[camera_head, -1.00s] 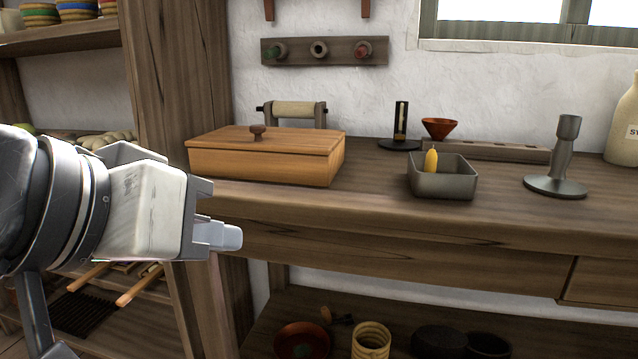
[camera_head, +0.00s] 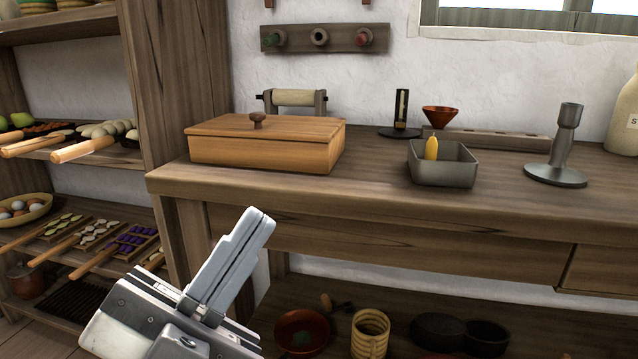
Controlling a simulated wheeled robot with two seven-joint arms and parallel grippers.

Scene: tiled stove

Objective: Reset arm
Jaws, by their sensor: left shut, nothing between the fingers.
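My left gripper (camera_head: 240,262) is low in the head view, left of centre. Its fingers are together and point up and to the right, with nothing between them. It is in front of the wooden table's front (camera_head: 420,215), below the tabletop, and apart from the objects there. My right gripper is not in view.
On the tabletop are a lidded wooden box (camera_head: 262,150), a grey metal tray (camera_head: 443,175) with a yellow candle-like piece (camera_head: 431,148), and a grey candlestick (camera_head: 562,150). Shelves with food boards (camera_head: 85,240) stand at left. Bowls and a coiled yellow pot (camera_head: 370,333) sit below the table.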

